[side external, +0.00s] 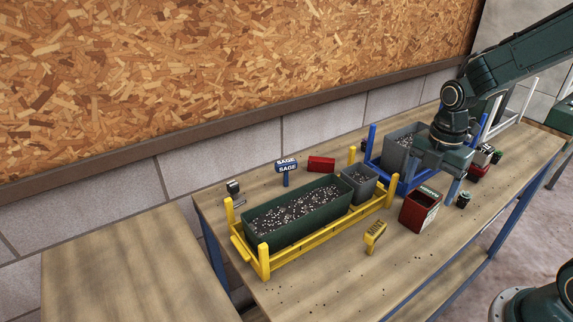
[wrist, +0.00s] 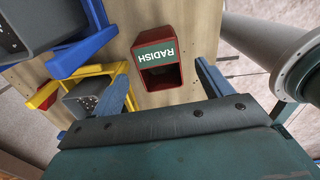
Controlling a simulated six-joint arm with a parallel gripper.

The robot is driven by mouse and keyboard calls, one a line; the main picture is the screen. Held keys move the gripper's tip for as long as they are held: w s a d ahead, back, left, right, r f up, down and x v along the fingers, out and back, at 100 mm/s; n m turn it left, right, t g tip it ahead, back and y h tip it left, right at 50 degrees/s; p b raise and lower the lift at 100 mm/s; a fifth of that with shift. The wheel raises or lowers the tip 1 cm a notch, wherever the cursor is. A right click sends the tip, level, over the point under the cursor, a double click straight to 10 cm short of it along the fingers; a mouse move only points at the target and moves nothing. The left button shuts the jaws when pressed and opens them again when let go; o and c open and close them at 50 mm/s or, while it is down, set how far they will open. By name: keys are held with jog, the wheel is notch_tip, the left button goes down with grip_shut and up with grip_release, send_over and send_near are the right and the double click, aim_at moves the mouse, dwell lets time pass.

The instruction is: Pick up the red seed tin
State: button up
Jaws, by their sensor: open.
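The red seed tin (side external: 420,209) stands upright on the table to the right of the yellow rack. In the wrist view the tin (wrist: 157,62) shows a green RADISH label and an open dark top. My gripper (side external: 437,192) is above and close to the tin, jaws pointing down. In the wrist view my gripper (wrist: 162,74) has its fingers apart, one on each side of the tin in the picture. Nothing is held. I cannot tell the exact height gap between fingertips and tin.
A yellow rack (side external: 330,237) holds a long green planter (side external: 297,213) and a grey pot (side external: 360,183). A blue rack (side external: 372,143) holds a grey bin behind my gripper. A yellow MINT sign (side external: 375,236) stands left of the tin. The front table is mostly clear.

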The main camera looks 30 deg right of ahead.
aim_at(423, 202)
jog(key=shift+f, duration=0.25)
jog(key=shift+f, duration=2.55)
jog(key=shift+c, duration=0.2)
jog(key=c, duration=1.1)
